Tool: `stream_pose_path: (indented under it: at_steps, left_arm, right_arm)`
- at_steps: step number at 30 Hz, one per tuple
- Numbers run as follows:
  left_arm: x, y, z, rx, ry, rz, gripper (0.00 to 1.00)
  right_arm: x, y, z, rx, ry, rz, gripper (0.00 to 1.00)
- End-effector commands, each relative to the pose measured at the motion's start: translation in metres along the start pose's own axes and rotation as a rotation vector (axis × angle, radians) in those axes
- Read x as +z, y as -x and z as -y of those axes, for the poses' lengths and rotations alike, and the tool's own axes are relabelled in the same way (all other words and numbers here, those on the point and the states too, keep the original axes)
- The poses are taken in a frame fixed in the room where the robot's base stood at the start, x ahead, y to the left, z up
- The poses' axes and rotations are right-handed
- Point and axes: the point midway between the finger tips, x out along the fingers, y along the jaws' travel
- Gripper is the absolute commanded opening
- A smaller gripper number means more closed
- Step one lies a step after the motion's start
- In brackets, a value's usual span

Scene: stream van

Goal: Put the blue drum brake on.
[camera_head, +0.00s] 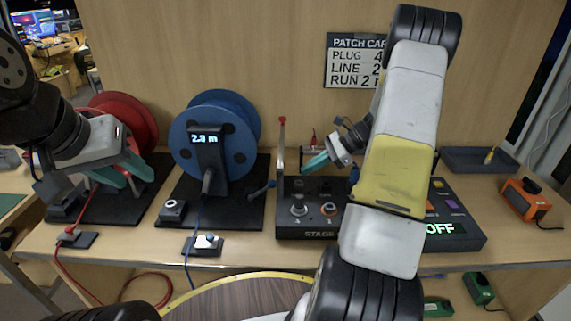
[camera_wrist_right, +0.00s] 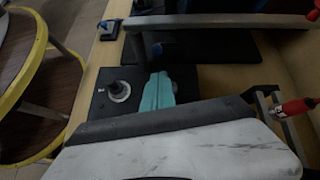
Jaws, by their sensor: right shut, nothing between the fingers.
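Something blue, possibly this grip, shows in the right wrist view (camera_wrist_right: 157,49). My right gripper (camera_head: 309,168) is shut and empty above the STAGE box, right of the lever and apart from it. Its teal fingers show in the right wrist view (camera_wrist_right: 158,92). My left gripper (camera_head: 138,183) is open and empty before the red drum.
A grey upright post with a red top (camera_head: 282,150) stands between my right gripper and the blue drum; it crosses the right wrist view (camera_wrist_right: 220,21). The STAGE box (camera_head: 290,232) has knobs. A red drum (camera_head: 128,115) stands left. A red-handled switch (camera_wrist_right: 297,107) is near my right wrist.

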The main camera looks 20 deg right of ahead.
Motion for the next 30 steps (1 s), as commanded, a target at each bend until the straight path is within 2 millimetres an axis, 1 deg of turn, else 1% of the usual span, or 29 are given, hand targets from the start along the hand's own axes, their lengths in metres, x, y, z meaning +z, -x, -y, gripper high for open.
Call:
stream_pose_path:
  at_steps: [1,9,12,15,20,30]
  left_arm:
    - [0.0,0.0,0.0,0.0,0.0,0.0,0.36]
    - [0.0,0.0,0.0,0.0,0.0,0.0,0.36]
    - [0.0,0.0,0.0,0.0,0.0,0.0,0.36]
    - [0.0,0.0,0.0,0.0,0.0,0.0,0.36]
    - [0.0,0.0,0.0,0.0,0.0,0.0,0.36]
    - [0.0,0.0,0.0,0.0,0.0,0.0,0.36]
  right_arm:
    - [0.001,-0.009,-0.001,0.003,-0.001,0.003,0.0]
    - [0.001,-0.058,-0.001,0.005,-0.001,0.003,0.0]
    - [0.001,-0.072,-0.001,0.003,0.0,0.001,0.0]
    - [0.001,-0.082,0.0,0.001,0.0,0.0,0.0]
    - [0.001,-0.089,-0.001,0.001,0.0,0.0,0.0]
    - [0.003,-0.089,0.0,0.003,0.002,-0.009,0.0]
